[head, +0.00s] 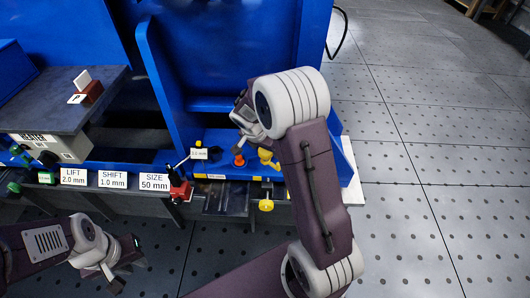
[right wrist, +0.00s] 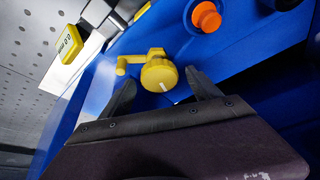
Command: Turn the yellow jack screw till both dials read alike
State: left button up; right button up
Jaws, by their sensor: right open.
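The yellow jack screw (right wrist: 160,75) is a round knob with a white mark and a small crank arm, on a blue surface. It also shows in the head view (head: 268,159). My right gripper (right wrist: 164,92) is open, its two fingers on either side of the knob's near edge; I cannot tell whether they touch it. In the head view my right gripper (head: 243,118) is above the blue base. A small white readout (head: 199,154) seems to say 0.5 mm. My left gripper (head: 125,270) is open and empty, low on the left.
An orange knob (right wrist: 207,18) is beside the jack screw. A red block (head: 180,190) with a black-knobbed lever stands to the left. Perforated floor (head: 410,200) at right is clear.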

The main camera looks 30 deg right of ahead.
jog(key=c, duration=1.4)
jog(key=shift+n, duration=0.3)
jog(key=shift+d+n+t+y, duration=0.1)
jog(key=shift+n+t+y, duration=0.2)
jog(key=shift+n, duration=0.6)
jog(key=shift+s+r+n+p, duration=0.1)
jog(key=shift+n+p, duration=0.55)
jog(key=shift+n, duration=0.15)
jog(key=n+y+p, duration=0.1)
jog(key=n+p, duration=0.1)
jog(key=n+t+p, duration=0.1)
jog(key=n+p, duration=0.1)
jog(key=p, duration=0.1)
jog(key=shift+d+r+y+p, duration=0.1)
jog(key=shift+r+y+p, duration=0.05)
jog(key=shift+y+p, duration=0.2)
jog(key=shift+f+n+y+p, duration=0.25)
jog(key=shift+n+p, duration=0.25)
jog(key=shift+p, duration=0.4)
